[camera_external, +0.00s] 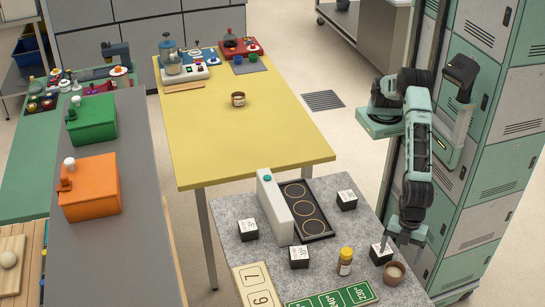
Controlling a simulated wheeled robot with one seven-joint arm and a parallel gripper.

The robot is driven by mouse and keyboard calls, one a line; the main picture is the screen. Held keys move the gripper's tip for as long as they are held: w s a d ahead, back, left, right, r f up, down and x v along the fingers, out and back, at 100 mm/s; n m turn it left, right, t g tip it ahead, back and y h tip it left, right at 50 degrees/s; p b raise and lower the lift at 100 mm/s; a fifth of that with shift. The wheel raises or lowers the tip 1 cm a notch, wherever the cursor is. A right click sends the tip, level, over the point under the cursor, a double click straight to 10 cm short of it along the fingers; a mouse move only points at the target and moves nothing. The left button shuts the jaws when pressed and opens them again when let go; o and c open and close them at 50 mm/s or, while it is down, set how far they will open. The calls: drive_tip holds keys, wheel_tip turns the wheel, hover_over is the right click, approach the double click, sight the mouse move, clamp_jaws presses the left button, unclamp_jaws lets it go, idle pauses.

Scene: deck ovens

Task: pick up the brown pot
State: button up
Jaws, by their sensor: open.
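A small round brown pot (394,273) with a pale inside stands at the front right of the grey speckled table (225,262). My gripper (401,254) is open, pointing down just behind this pot. A black cube with a white top (380,255) sits close beside the gripper and the pot. I cannot tell whether a finger touches the cube or the pot. Another small brown pot-like jar (238,99) with a pale label stands alone on the yellow table (260,140), far from my gripper.
A yellow-capped jar (345,262), more cubes (299,257), a white upright block (275,207), a dark tray with rings (305,210) and number boards (333,298) crowd the grey table. Green lockers (490,150) stand close on the right. The middle of the yellow table is mostly clear.

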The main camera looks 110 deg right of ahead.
sight(395, 269)
drive_tip(key=shift+w+a+f+p, duration=0.2)
drive_tip(key=shift+f+p, duration=0.1)
drive_tip(key=shift+f, duration=0.95)
drive_tip(key=shift+w+a+f+p, duration=0.15)
drive_tip(key=shift+f+p, duration=0.2)
drive_tip(key=shift+f, duration=0.95)
drive_tip(key=shift+w+a+f+p, duration=0.1)
drive_tip(key=shift+a+f+p, duration=0.15)
drive_tip(key=shift+f, duration=1)
drive_tip(key=c, duration=1.2)
